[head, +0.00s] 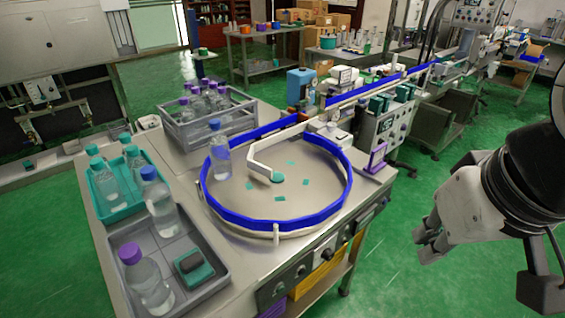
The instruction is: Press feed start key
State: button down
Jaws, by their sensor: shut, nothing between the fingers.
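My gripper (422,246) is at the right of the head view, its fingers together and empty, pointing down and left over the green floor. It is apart from the steel table (185,190) and right of its front edge. A front panel (300,270) with dark knobs or buttons runs along the table's near side. A grey control box (385,128) with several small buttons stands behind the table's right end. I cannot tell which control is the feed start key; the labels are too small to read.
A round turntable (280,232) with a blue rim holds one blue-capped bottle (215,155). A grey tray (195,245) with bottles, a teal tray (100,205) and a grey crate (200,125) stand at the left. A conveyor (365,90) runs to the back right. Floor between gripper and table is clear.

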aim_at(280, 288)
jog(key=u, duration=0.5)
jog(key=j+z, duration=0.25)
jog(key=j, duration=0.2)
jog(key=k+j+z, duration=0.4)
jog(key=k+j, duration=0.25)
jog(key=k+j+z, duration=0.4)
jog(key=k+j, duration=0.3)
jog(key=k, duration=0.1)
